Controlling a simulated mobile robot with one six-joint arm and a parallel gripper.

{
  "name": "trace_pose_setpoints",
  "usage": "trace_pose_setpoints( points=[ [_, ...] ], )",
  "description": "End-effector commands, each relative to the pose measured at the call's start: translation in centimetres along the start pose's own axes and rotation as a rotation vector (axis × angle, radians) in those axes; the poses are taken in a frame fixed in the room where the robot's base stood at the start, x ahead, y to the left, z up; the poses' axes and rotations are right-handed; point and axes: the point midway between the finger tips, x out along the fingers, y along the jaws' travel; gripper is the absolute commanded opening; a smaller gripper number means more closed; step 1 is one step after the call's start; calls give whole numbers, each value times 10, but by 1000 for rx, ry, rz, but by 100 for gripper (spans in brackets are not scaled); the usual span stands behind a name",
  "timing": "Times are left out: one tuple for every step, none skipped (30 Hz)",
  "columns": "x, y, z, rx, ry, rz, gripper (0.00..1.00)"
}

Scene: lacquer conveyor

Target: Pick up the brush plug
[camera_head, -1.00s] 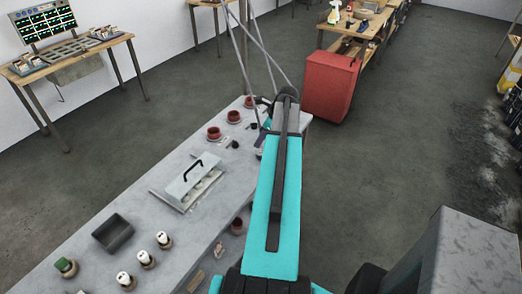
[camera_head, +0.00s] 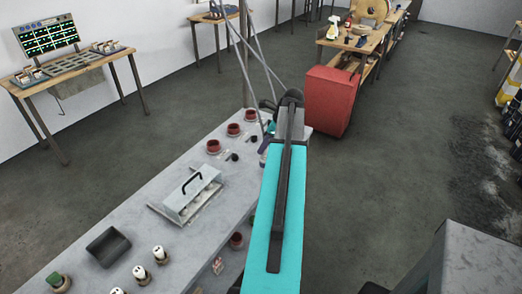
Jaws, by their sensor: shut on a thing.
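My arm reaches out over the far end of the grey table, and its teal link covers much of that area. My gripper (camera_head: 264,147) shows only in part, as a small dark piece at the left edge of the arm's far end. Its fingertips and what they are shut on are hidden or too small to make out. I cannot pick out the brush plug for certain. Red pots (camera_head: 214,146) stand in a row on the table, just left of the gripper, with small dark items (camera_head: 232,156) beside them.
A white cover with a black handle (camera_head: 190,194) sits mid-table. A dark grey tray (camera_head: 108,248), several white-topped pieces (camera_head: 160,254) and a green-topped piece (camera_head: 57,281) stand nearer. A red cabinet (camera_head: 335,100) stands beyond the table.

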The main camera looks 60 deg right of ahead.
Motion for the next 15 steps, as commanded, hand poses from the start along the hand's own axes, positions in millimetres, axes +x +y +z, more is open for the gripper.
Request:
trace_pose_setpoints(
  points=[
    [-2, 1, -11, 2, -1, -3, 0],
    [-5, 1, -16, 3, -1, -3, 0],
    [-9, 1, -23, 3, -1, -2, 0],
    [-12, 1, -28, 3, -1, -2, 0],
    [-15, 1, -34, 3, -1, -3, 0],
    [-19, 1, -41, 3, -1, -3, 0],
    [-22, 1, -47, 3, -1, -3, 0],
    [-25, 1, -53, 3, -1, -3, 0],
    [-30, 1, -61, 2, -1, -3, 0],
    [-33, 1, -66, 3, -1, -3, 0],
    [-36, 1, -72, 4, -1, -2, 0],
    [-40, 1, -79, 2, -1, -3, 0],
    [-44, 2, -84, 2, -1, -3, 0],
    [-46, 2, -89, 2, -1, -3, 0],
    [-50, 2, -94, 2, -1, -2, 0]
  ],
)
